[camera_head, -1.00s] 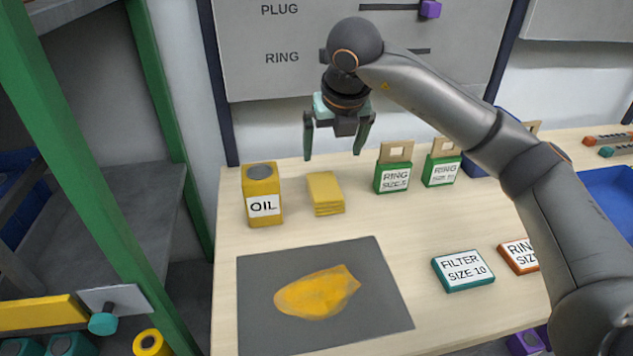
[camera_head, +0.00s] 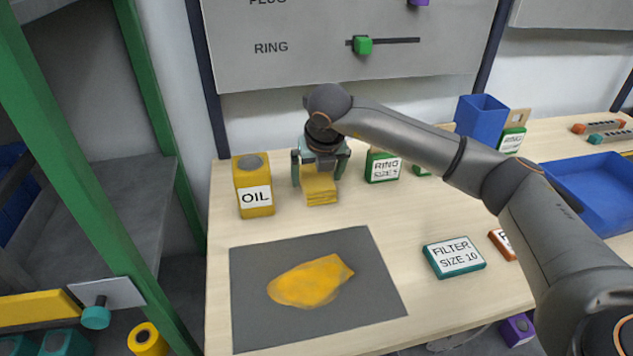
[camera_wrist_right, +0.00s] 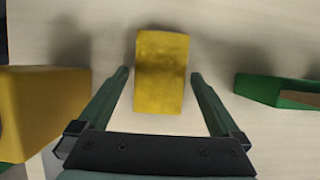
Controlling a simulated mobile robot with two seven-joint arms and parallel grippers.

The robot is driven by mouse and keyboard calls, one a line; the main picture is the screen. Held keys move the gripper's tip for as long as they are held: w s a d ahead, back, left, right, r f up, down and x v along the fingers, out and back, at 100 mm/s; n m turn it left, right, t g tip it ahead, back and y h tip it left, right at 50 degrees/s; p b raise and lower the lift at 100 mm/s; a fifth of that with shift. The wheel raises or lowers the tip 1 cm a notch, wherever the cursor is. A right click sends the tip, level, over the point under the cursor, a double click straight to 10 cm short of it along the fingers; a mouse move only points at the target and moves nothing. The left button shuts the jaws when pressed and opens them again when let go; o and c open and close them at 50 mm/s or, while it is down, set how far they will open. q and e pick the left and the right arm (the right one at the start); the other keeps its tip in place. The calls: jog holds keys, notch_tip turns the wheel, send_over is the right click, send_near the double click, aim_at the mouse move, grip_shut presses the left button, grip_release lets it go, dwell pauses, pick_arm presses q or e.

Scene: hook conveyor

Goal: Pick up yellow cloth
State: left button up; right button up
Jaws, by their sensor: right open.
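The yellow cloth (camera_head: 321,188) is a folded stack on the table, right of the oil can. In the right wrist view the cloth (camera_wrist_right: 161,72) lies between the two fingers, with a gap on each side. My right gripper (camera_head: 320,180) is open over the cloth, its fingers pointing down on either side. It also shows in the right wrist view (camera_wrist_right: 160,78). The gripper hides the back of the cloth in the head view. My left gripper is not in view.
The yellow oil can (camera_head: 253,186) stands close on the left, and a green ring box (camera_head: 383,167) on the right. A grey mat (camera_head: 370,290) with a yellow spill (camera_head: 311,282) lies in front. A blue bin (camera_head: 481,120) and filter box (camera_head: 454,257) are further right.

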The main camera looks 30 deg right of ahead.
jog(key=shift+c, duration=0.2)
jog(key=c, duration=1.2)
jog(key=shift+o, duration=0.2)
jog(key=shift+r, duration=0.15)
jog(key=shift+r, duration=0.55)
jog(key=s+a+r, duration=1)
jog(key=r, duration=0.1)
jog(key=shift+r, duration=0.35)
